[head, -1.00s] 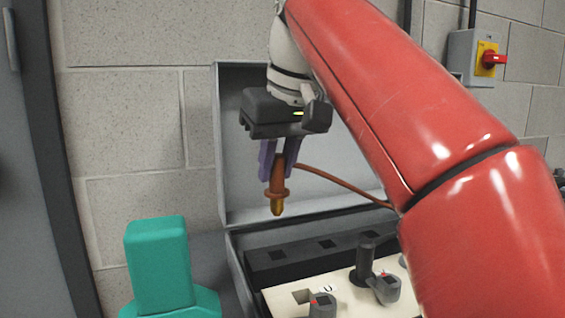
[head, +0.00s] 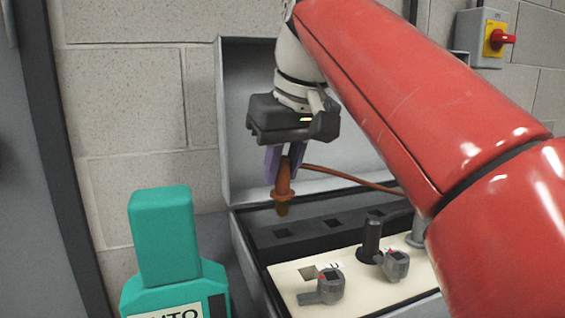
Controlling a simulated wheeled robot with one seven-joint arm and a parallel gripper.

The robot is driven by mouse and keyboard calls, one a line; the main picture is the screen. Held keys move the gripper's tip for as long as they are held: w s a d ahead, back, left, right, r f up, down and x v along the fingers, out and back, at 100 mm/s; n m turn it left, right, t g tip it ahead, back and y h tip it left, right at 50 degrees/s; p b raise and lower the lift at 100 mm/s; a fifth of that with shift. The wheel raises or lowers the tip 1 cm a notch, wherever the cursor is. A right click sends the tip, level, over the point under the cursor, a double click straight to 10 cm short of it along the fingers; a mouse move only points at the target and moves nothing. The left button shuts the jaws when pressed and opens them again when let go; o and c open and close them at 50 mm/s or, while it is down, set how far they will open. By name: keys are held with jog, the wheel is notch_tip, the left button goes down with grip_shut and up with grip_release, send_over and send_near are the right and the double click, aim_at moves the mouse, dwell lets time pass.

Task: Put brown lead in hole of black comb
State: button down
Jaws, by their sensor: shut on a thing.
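My gripper (head: 284,165) is shut on the brown lead (head: 282,190) and holds it upright, tip down. A brown cable runs from the lead to the right, behind my red arm. The black comb (head: 300,233) is a dark bar with several square holes, lying inside the open grey case behind a cream panel. In the picture the lead's tip is just above the comb's left end, near its leftmost hole (head: 282,233). I cannot tell how high the tip is above it. My arm hides the right end of the comb.
The grey case (head: 236,120) has its lid standing open at the back. The cream panel (head: 350,285) carries grey knobs and a black post (head: 371,238). A teal bottle-shaped object (head: 165,240) stands left of the case. A red switch (head: 500,39) is on the wall.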

aim_at(286, 191)
jog(key=shift+f, duration=0.15)
jog(key=shift+f+b, duration=1.05)
jog(key=shift+f, duration=0.3)
jog(key=shift+f, duration=0.2)
jog(key=shift+f+b, duration=1.25)
jog(key=shift+f, duration=0.25)
jog(key=c, duration=1.2)
grip_release()
